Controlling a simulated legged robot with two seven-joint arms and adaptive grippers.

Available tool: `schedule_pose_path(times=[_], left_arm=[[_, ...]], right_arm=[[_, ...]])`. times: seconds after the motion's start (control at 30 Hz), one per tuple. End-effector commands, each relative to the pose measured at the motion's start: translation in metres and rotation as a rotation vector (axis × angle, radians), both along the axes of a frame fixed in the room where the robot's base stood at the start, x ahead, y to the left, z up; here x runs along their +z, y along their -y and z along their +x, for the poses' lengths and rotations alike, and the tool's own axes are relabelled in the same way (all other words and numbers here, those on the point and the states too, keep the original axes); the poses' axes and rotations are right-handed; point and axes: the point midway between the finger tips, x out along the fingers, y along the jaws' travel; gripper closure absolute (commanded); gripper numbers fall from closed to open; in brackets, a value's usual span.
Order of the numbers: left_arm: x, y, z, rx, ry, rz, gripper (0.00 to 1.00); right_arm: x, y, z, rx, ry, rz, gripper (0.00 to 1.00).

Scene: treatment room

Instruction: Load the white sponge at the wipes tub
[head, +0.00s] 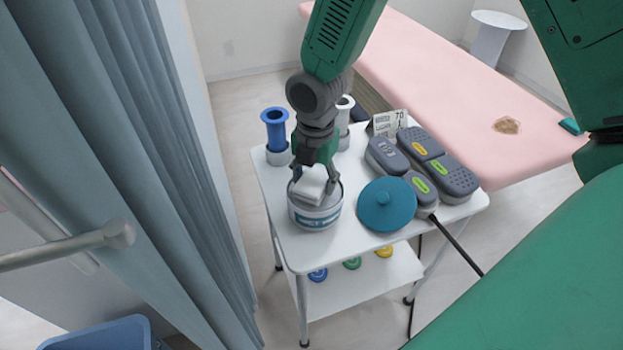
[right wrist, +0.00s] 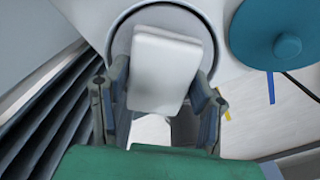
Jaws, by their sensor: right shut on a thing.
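The wipes tub (head: 316,218) is a round grey-white container with a label, standing without its lid at the left front of the white trolley. My right gripper (head: 314,182) is over its mouth, shut on the white sponge (head: 308,187). In the right wrist view the sponge (right wrist: 165,68) is a pale block between the two fingers (right wrist: 158,92), lined up over the tub's round opening (right wrist: 124,36). The sponge's lower part is hidden, so I cannot tell how deep it is. My left gripper is not in view.
A teal lid (head: 386,205) lies right of the tub. Grey handsets (head: 448,176) and a small display card (head: 390,122) are behind it. A blue spool-shaped holder (head: 274,128) stands behind left. A pink treatment bed (head: 450,90) is beyond; a blue-grey curtain (head: 130,150) hangs left.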

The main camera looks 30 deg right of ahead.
Motion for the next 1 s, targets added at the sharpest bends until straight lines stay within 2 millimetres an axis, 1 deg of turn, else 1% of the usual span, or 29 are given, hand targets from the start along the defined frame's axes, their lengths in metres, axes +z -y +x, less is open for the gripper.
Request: schedule_pose_path(times=[0.53, 1.0], left_arm=[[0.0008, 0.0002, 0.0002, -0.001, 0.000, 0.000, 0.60], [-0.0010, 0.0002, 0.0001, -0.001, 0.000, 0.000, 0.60]], right_arm=[[0.0013, -0.0026, 0.0003, 0.000, 0.000, -0.004, 0.72], [-0.0042, -0.0008, 0.0002, -0.001, 0.000, -0.001, 0.72]])
